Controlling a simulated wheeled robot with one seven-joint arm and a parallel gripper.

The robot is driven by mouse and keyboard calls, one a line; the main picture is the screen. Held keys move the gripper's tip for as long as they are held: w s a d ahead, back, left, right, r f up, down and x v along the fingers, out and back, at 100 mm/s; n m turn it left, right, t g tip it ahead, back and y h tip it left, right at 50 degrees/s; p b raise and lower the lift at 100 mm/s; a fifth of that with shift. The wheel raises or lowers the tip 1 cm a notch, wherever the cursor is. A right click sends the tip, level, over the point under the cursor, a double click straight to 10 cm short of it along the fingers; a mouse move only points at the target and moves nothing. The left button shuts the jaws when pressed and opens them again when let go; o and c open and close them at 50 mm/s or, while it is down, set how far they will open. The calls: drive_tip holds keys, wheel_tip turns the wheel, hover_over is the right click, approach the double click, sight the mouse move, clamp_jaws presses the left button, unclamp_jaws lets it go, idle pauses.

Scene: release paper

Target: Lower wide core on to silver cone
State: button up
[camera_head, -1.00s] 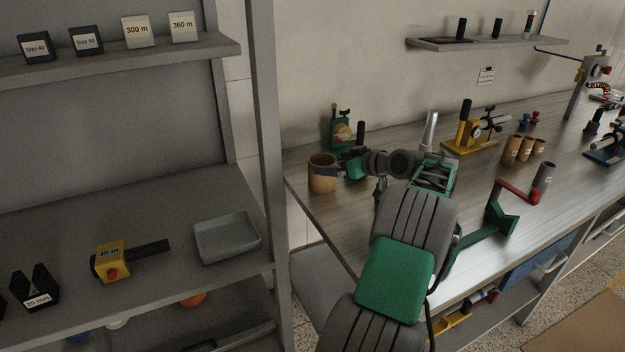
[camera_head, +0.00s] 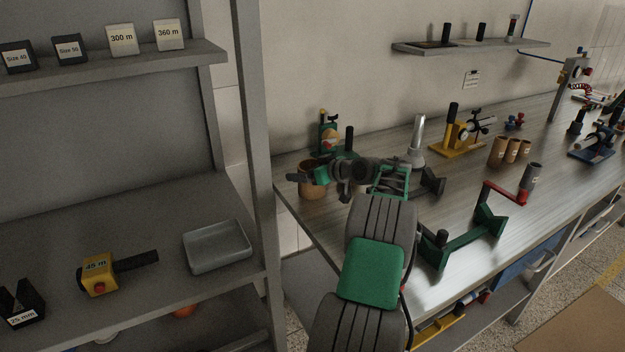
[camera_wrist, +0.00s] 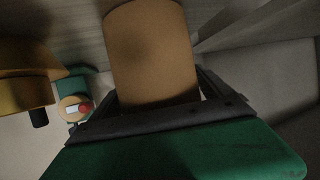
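The wide core (camera_head: 313,188) is a brown cardboard tube standing upright at the left end of the workbench. My gripper (camera_head: 305,178) is at the core, and its dark finger crosses the core's front near the rim. In the wrist view the core (camera_wrist: 153,52) fills the space between my two dark fingers (camera_wrist: 158,95). Whether the fingers press on it or stand just clear is not visible.
Close behind the core are a green device (camera_head: 327,132) and a black post (camera_head: 349,138). A grey shelf upright (camera_head: 255,150) is left of the bench.

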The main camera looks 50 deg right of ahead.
drive_tip(key=c, duration=1.2)
drive_tip(key=shift+c, duration=0.2)
